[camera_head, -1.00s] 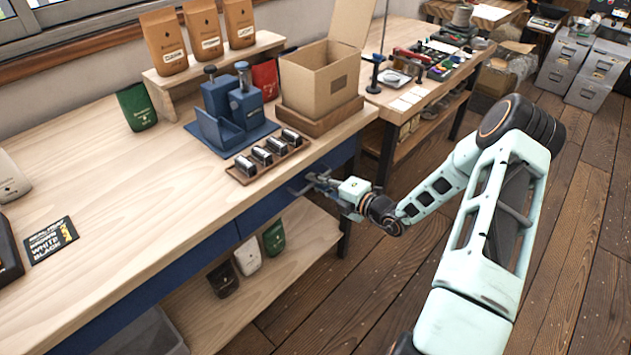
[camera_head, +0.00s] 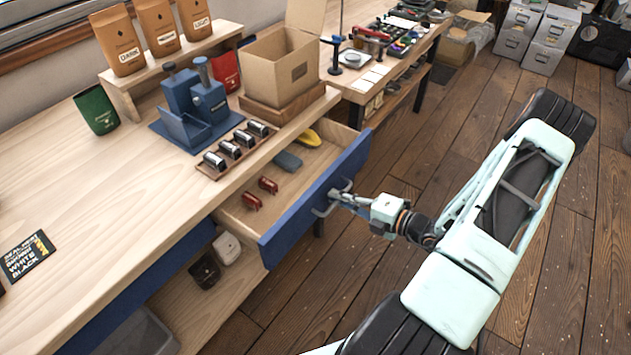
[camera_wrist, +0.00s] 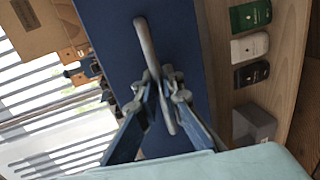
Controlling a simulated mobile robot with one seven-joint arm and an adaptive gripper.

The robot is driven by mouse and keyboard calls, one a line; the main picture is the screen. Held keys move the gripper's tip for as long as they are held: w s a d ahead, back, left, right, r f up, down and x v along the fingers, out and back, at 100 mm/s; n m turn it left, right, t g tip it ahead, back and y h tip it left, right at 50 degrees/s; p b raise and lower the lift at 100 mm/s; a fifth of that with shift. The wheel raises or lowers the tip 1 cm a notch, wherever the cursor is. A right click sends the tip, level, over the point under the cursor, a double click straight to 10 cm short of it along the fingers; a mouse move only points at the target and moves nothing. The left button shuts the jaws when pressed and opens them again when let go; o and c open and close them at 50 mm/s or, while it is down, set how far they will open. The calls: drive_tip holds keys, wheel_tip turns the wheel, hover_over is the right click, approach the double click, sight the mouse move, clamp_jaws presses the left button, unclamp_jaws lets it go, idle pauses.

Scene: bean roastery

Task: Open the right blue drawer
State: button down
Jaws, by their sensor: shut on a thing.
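The right blue drawer (camera_head: 290,222) stands pulled out from under the wooden worktop, with its inside in view. It holds two red items (camera_head: 260,194), a dark grey item (camera_head: 287,162) and a yellow item (camera_head: 309,138). My gripper (camera_head: 338,197) is at the drawer's front and is shut on its grey bar handle. In the wrist view, the fingers (camera_wrist: 160,88) close around the middle of the handle (camera_wrist: 148,42) against the blue drawer front (camera_wrist: 183,55).
The worktop (camera_head: 120,160) carries a blue press (camera_head: 195,105), a tray of metal cylinders (camera_head: 207,172) and an open cardboard box (camera_head: 283,70). The left blue drawer (camera_head: 150,280) is shut. Bags stand on the lower shelf (camera_head: 195,310). Wooden floor (camera_head: 450,120) lies clear to the right.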

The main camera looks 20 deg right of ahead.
drive_tip(key=f+v, duration=0.2)
drive_tip(key=v, duration=1.1)
drive_tip(key=shift+s+d+f, duration=0.3)
drive_tip(key=shift+s+f, duration=0.05)
drive_tip(key=shift+s, duration=0.1)
drive_tip(key=c, duration=2.1)
unclamp_jaws()
drive_tip(key=v, duration=1.2)
